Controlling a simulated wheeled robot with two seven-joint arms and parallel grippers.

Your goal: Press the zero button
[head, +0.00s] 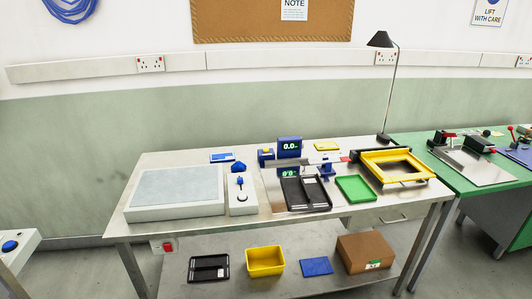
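A blue display unit (289,146) stands at the back middle of the metal table and reads about 0.0 in green. A white control box (242,195) with a small lever and a pale round button (242,198) lies further forward. No label reading zero is legible, so I cannot tell which button is the zero button. Neither of my grippers is in view.
A large grey-topped white block (176,192) fills the table's left. Black trays (305,194), a green tray (355,188), a yellow frame (398,165) and a lamp (391,90) occupy the right. A lower shelf (215,247) holds boxes and trays.

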